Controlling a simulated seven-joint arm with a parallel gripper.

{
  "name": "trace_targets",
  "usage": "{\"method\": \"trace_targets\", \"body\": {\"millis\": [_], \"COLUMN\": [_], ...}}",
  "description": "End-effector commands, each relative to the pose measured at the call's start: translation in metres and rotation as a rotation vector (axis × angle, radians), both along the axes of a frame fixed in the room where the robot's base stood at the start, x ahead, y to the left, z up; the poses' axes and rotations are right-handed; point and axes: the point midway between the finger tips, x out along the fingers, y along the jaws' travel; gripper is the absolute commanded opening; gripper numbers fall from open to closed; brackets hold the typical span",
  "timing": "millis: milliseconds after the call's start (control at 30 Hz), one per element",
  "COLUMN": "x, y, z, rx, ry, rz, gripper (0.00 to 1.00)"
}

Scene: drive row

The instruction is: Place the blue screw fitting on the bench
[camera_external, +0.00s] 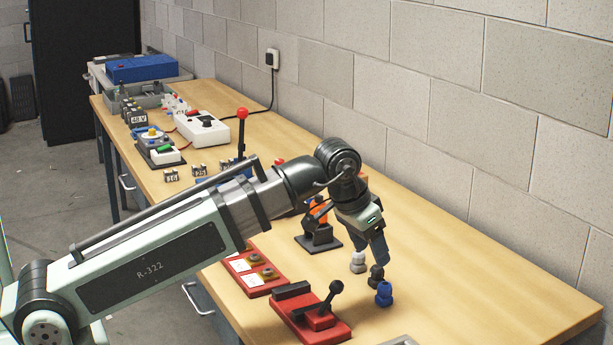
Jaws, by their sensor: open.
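The blue screw fitting (384,294) stands on the wooden bench (470,285), near the right of the red lever unit. A black fitting (376,275) stands just behind it, and a pale grey-white fitting (358,262) stands further back. My gripper (381,257) points down just above the fittings, close over the black one and behind the blue one. It is open with nothing visibly held. The gap between its fingers is hard to make out from this side.
An orange device on a dark base (318,238) stands left of my gripper. A white box (203,128) and a red-knobbed lever (242,125) are further back. The bench's right side is clear.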

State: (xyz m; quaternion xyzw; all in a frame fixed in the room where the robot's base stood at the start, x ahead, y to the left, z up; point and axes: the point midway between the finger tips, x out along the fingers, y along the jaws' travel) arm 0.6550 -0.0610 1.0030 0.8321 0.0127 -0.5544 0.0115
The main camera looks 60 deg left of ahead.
Motion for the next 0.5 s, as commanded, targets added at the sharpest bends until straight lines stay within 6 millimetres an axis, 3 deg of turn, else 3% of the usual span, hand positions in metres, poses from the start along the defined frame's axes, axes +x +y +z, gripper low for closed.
{"method": "trace_targets", "body": {"millis": [367,500], "x": [0.0001,-0.0001], "y": [0.0001,0.0026], "z": [0.0002,0.0096], "rx": [0.0,0.003], "ry": [0.0,-0.001], "rz": [0.0,-0.015], "gripper": [0.65,0.65]}}
